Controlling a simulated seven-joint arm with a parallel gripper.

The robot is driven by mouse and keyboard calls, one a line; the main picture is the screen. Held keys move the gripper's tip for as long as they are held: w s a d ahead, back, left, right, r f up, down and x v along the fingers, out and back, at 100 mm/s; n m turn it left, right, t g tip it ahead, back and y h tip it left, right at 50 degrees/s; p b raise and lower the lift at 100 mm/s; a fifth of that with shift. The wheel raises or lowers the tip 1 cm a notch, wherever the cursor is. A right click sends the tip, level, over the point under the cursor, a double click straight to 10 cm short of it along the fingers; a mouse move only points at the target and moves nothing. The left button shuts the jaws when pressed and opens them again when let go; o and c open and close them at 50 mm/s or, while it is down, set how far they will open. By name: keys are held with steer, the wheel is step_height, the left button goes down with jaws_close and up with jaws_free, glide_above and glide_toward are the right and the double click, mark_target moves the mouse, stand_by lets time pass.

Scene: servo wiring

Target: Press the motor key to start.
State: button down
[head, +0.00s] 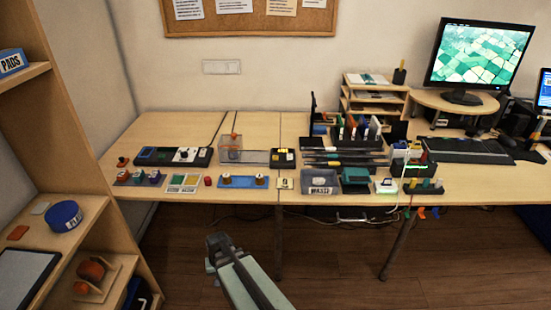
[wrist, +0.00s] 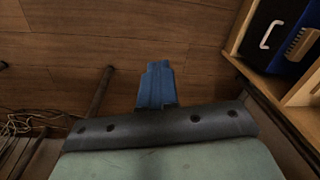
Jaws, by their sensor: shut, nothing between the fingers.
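My gripper (head: 214,246) is in front of the desk's near edge, low over the floor and well apart from everything on the desk. In the wrist view, its blue fingers (wrist: 158,68) are together and empty, against the wooden floor. Small devices stand on the left half of the desk: a black panel with a white round part (head: 184,155), a clear box (head: 230,150), a black unit with a yellow top (head: 283,158) and a small pale plate (head: 284,183). Their labels are too small to read, so I cannot tell which one is the motor key.
The wooden desk (head: 150,125) carries several trays and a blue strip with knobs (head: 241,181). A monitor (head: 478,55) and keyboard (head: 465,150) stand at right. A wooden shelf (head: 85,215) rises at left. The floor (head: 340,265) before the desk is clear; desk legs stand there.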

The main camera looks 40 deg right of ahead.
steer(key=w+d+r+m+t, duration=0.1)
steer(key=w+d+r, duration=0.3)
steer(key=r, duration=0.3)
steer(key=w+d+r+m+t+h, duration=0.1)
steer(key=w+d+r+t, duration=0.1)
steer(key=w+d+r, duration=0.3)
steer(key=w+d+r+m+t, duration=0.2)
steer(key=w+d+r, duration=0.3)
steer(key=d+r, duration=0.3)
steer(key=shift+d+r+h, duration=0.15)
steer(key=shift+r+h, duration=0.15)
steer(key=shift+r, duration=0.25)
step_height(320, 180, up, 13)
steer(key=m+t, duration=0.1)
steer(key=t, duration=0.2)
glide_above(277, 158)
steer(key=shift+r+h, duration=0.15)
steer(key=shift+h, duration=0.15)
steer(key=shift+f, duration=4.4)
steer(key=shift+f, duration=0.2)
steer(key=shift+f, duration=0.25)
